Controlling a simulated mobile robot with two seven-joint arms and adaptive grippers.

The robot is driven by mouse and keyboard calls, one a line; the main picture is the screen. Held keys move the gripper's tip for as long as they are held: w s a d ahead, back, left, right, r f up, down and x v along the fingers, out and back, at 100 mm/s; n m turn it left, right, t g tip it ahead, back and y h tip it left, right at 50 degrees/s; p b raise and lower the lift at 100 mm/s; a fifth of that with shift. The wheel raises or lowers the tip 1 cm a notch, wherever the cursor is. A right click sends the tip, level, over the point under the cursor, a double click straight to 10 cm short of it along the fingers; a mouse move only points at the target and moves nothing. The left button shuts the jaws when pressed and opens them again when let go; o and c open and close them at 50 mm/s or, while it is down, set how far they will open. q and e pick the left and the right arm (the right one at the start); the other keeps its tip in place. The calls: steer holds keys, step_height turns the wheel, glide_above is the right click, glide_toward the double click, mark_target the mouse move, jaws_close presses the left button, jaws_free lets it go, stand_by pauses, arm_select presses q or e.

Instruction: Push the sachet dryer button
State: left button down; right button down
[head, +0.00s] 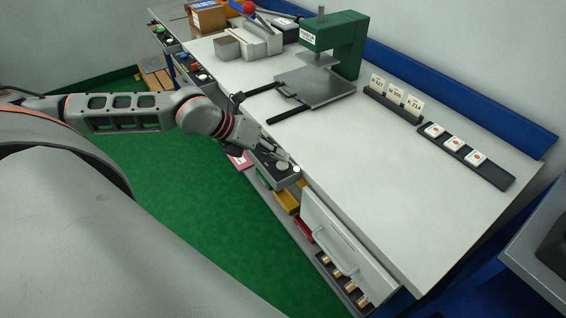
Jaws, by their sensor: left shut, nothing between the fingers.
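My left gripper (284,155) reaches in from the left. It is shut and empty, at the front edge of the white bench. Its fingertips are over or very close to a dark control box (266,172) with pale round buttons (296,169). I cannot tell whether the fingertips touch a button. The gripper hides part of the box, and I cannot read a label naming the sachet dryer. My right gripper is not in view.
A green press (341,38) stands on the white bench (330,185) behind a grey plate (318,86). Card holders (392,104) and a strip with three white tiles (454,143) lie to the right. Another control box (203,78) sits farther along the front edge. The bench's middle is clear.

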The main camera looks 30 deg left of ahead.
mark_target(280, 165)
arm_select(q)
step_height(280, 165, up, 2)
steer(key=shift+r+p, duration=0.1)
steer(key=shift+p, duration=0.35)
steer(key=shift+r+p, duration=0.65)
steer(key=shift+r, duration=1.25)
